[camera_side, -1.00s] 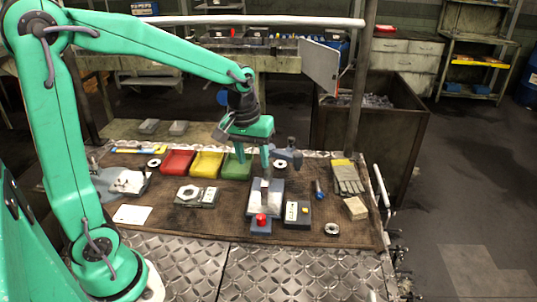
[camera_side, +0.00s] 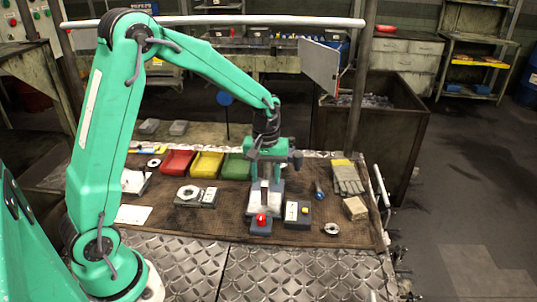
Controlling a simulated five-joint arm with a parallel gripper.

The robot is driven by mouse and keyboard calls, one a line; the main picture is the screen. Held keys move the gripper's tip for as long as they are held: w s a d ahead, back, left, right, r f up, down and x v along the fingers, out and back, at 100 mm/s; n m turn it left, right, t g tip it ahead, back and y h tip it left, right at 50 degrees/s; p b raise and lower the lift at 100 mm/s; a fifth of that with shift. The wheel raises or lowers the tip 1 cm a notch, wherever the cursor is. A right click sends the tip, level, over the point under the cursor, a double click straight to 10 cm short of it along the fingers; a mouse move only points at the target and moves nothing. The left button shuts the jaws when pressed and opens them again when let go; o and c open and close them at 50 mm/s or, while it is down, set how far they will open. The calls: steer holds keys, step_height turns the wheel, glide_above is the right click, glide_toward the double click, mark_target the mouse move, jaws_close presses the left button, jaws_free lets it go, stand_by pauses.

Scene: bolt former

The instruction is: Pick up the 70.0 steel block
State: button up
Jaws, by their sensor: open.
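My green gripper (camera_side: 266,176) is open and points down over the bolt former, a grey metal device (camera_side: 262,203) with a red knob (camera_side: 261,219) at its front. Its two fingers straddle a small upright grey piece at the middle of the device; whether they touch it I cannot tell. Two grey steel-looking blocks lie on the bench behind, one at the left (camera_side: 149,126) and one at the right (camera_side: 179,128). No "70.0" marking is readable, so I cannot tell which piece is the 70.0 steel block.
Red (camera_side: 177,162), yellow (camera_side: 207,164) and green (camera_side: 236,167) trays stand left of the gripper. A control box (camera_side: 297,213), gloves (camera_side: 347,178), a pale block (camera_side: 355,207) and a metal ring (camera_side: 331,229) lie to the right. A white sheet (camera_side: 133,214) lies at the left.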

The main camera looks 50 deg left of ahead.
mark_target(265, 193)
steer(key=shift+f, duration=0.7)
steer(key=shift+f, duration=0.1)
steer(key=shift+s+f, duration=0.2)
steer(key=shift+f, duration=2.3)
steer(key=shift+c, duration=0.4)
jaws_close()
